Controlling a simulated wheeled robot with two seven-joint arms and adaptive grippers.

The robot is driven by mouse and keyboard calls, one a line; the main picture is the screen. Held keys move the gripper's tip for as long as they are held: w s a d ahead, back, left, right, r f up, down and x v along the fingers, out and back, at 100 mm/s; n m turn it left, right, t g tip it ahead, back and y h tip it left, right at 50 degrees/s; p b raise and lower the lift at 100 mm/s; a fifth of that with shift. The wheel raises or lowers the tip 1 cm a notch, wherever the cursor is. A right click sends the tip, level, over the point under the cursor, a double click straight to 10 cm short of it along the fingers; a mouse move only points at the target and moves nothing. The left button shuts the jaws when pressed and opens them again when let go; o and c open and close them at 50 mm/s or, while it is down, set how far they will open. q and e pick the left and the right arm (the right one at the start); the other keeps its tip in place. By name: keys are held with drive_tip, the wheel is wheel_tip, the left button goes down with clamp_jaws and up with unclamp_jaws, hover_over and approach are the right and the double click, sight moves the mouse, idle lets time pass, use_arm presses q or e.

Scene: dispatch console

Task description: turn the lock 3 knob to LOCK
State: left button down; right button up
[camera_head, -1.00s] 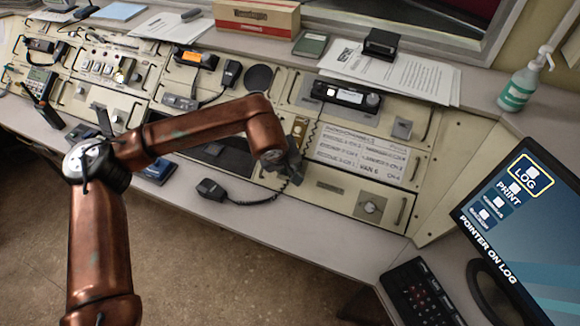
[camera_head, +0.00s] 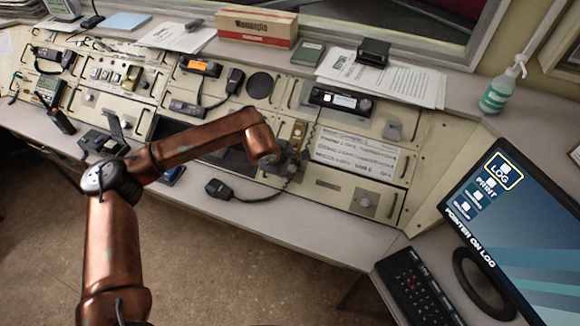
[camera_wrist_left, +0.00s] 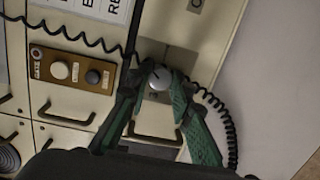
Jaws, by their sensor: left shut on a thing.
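My left gripper (camera_head: 288,168) is at the console front, just below a small brass panel. In the left wrist view its green fingers (camera_wrist_left: 157,84) close around a round silvery knob (camera_wrist_left: 159,77) on a pale plate. The knob has a dark pointer mark, but its lettering is not readable. In the head view the gripper and wrist hide this knob, so I cannot read which lock it belongs to. Two similar knobs on square plates show to the right, one upper (camera_head: 393,130) and one lower (camera_head: 365,202). My right gripper is out of view.
A coiled cord (camera_wrist_left: 228,125) runs close beside the fingers to a hand microphone (camera_head: 218,188) on the desk ledge. A monitor (camera_head: 515,225) and keyboard (camera_head: 415,287) stand at right.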

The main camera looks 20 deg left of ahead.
use_arm(q)
drive_tip(key=n+p, duration=0.1)
drive_tip(key=n, duration=0.2)
drive_tip(key=shift+s, duration=0.1)
drive_tip(key=shift+n+t+p, duration=0.4)
drive_tip(key=shift+n+p, duration=0.2)
drive_tip(key=shift+n, duration=1.1)
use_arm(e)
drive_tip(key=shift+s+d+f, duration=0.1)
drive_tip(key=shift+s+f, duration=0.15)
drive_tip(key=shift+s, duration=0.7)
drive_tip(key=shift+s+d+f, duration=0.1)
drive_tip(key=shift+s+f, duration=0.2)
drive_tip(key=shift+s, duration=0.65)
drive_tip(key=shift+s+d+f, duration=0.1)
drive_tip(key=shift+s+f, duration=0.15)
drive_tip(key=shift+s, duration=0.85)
use_arm(q)
drive_tip(key=c, duration=1.7)
unclamp_jaws()
drive_tip(key=shift+a+r, duration=0.1)
drive_tip(key=shift+r, duration=0.05)
drive_tip(key=v, duration=1.1)
drive_tip(key=shift+s+r, duration=0.25)
